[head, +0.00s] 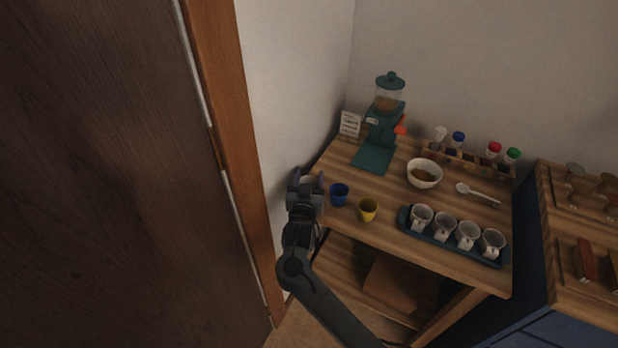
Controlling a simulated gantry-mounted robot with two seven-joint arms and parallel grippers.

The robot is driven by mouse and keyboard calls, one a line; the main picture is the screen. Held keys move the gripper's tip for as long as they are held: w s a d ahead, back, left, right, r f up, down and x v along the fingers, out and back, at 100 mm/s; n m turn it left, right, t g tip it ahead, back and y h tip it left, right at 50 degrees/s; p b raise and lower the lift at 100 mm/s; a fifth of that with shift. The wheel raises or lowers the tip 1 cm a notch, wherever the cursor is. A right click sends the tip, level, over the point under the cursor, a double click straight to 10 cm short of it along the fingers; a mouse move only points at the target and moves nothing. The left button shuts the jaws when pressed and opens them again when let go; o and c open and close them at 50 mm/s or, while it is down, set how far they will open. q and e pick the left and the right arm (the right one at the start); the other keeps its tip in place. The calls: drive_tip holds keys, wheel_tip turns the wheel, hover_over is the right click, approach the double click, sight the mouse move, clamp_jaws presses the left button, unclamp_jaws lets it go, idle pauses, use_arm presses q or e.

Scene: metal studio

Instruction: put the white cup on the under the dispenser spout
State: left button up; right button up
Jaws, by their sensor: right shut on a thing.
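The teal dispenser (380,130) stands at the back left of the wooden table, with a clear hopper on top, an orange part on its right side and a flat base plate (373,159) in front. My right gripper (307,180) is at the table's left edge, left of the blue cup and apart from the dispenser. It is shut on a pale thing, mostly hidden by the fingers, which seems to be the white cup. My left gripper is not in view.
A blue cup (339,195) and a yellow cup (367,210) stand close to my right gripper. A white bowl (424,173), a spoon (478,194) and several white mugs on a dark tray (405,219) are farther right. A small sign (350,123) stands left of the dispenser.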

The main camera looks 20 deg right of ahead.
drive_tip(key=o, duration=1)
drive_tip(key=shift+f, duration=0.1)
drive_tip(key=shift+f+b, duration=0.15)
drive_tip(key=shift+b, duration=0.3)
drive_tip(key=p+v, duration=0.1)
drive_tip(key=v, duration=0.2)
drive_tip(key=p+v, duration=0.1)
drive_tip(key=v, duration=0.2)
drive_tip(key=p+v, duration=0.1)
drive_tip(key=v, duration=0.2)
drive_tip(key=shift+s+a+r+p, duration=0.1)
drive_tip(key=shift+s+r+p, duration=0.05)
drive_tip(key=shift+r+p, duration=0.15)
drive_tip(key=shift+s+a, duration=0.3)
drive_tip(key=shift+s, duration=0.4)
drive_tip(key=c, duration=0.4)
